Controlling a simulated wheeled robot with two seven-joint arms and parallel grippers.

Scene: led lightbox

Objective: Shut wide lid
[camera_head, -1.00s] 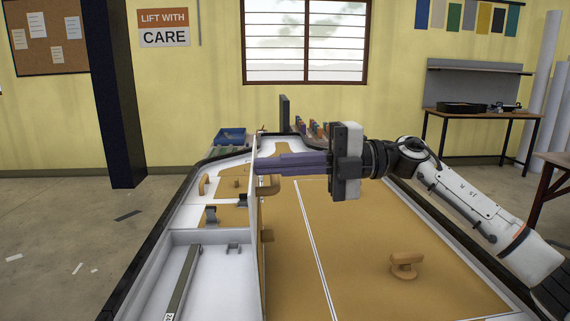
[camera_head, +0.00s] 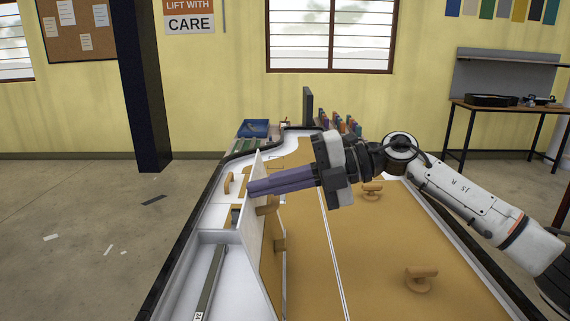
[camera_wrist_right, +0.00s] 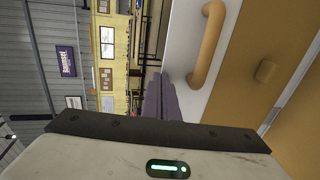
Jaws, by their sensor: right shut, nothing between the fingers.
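My right gripper (camera_head: 250,187) is shut and empty. Its purple fingers reach in from the right, tips at the lid's upper edge against or just over the tan face; exact contact cannot be told. In the right wrist view, the fingers (camera_wrist_right: 160,100) point up beside a white surface with a curved tan handle (camera_wrist_right: 208,45). My left gripper is not in view.
The left compartment holds a long grey bar (camera_head: 212,280). Flat tan panels with wooden knobs (camera_head: 421,279) cover the right side. A blue bin (camera_head: 253,128) and several coloured items (camera_head: 340,122) stand at the far end.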

